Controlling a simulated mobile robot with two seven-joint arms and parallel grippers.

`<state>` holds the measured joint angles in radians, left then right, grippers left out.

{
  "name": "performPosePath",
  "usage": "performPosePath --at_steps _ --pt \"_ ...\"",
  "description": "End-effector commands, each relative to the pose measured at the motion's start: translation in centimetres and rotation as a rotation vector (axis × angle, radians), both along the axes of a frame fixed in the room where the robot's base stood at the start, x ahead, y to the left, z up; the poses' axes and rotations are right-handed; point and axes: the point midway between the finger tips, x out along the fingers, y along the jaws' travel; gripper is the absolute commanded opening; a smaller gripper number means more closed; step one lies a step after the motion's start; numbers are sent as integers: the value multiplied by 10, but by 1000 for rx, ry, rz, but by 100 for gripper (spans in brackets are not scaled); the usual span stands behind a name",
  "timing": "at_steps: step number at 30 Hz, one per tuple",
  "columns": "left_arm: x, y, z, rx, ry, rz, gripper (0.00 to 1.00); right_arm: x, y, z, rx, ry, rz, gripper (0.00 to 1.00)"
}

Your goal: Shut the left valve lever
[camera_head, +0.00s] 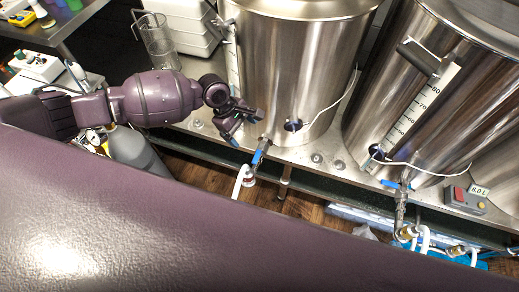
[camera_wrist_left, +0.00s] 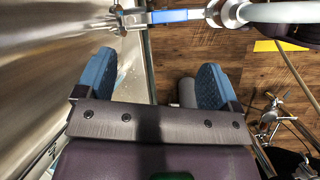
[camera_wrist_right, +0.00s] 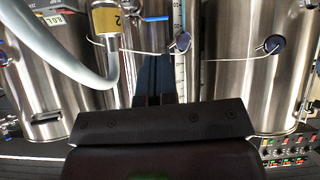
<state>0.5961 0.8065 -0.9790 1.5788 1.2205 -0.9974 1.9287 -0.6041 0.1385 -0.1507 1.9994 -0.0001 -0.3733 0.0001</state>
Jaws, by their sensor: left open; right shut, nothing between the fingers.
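The left valve lever (camera_head: 261,152) is a small blue handle on the outlet of the left steel kettle (camera_head: 300,75). In the left wrist view the blue lever (camera_wrist_left: 180,16) lies in line with the outlet, between the kettle and the hose fitting. My left gripper (camera_head: 245,128) is open and empty, just above and left of the lever in the head view. In the left wrist view its blue fingertips (camera_wrist_left: 155,72) are apart, and the lever is beyond them, not between them. My right gripper (camera_wrist_right: 155,75) is shut and empty; the head view does not show it.
A second kettle (camera_head: 435,90) stands to the right with its own blue lever (camera_head: 393,184). A white hose (camera_head: 240,181) hangs from the left valve. A control box (camera_head: 465,198) sits at the bench's right.

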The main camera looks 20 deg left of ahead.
Motion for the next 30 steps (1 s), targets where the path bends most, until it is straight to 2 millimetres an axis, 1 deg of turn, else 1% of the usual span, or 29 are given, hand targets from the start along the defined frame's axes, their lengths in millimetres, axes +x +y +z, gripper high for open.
performPosePath --at_steps 3,6,10,13,17,24,30 --pt "-6 0 0 -3 100 137 87 1 0 0 -1 -3 1 0" --pt "-8 1 0 5 140 211 87 3 0 1 -2 -8 4 0" --pt "-8 0 -2 5 158 255 87 7 -1 2 -6 -13 8 0" --pt "-8 -3 -8 4 160 259 87 7 -1 1 -7 -13 10 0" --pt "-8 -9 -25 6 160 257 87 6 -1 -5 -7 -3 10 0" --pt "-9 -25 -65 5 161 256 87 3 0 -16 -7 12 9 0" --pt "-9 -35 -89 6 159 256 87 5 1 -16 -5 3 12 0"
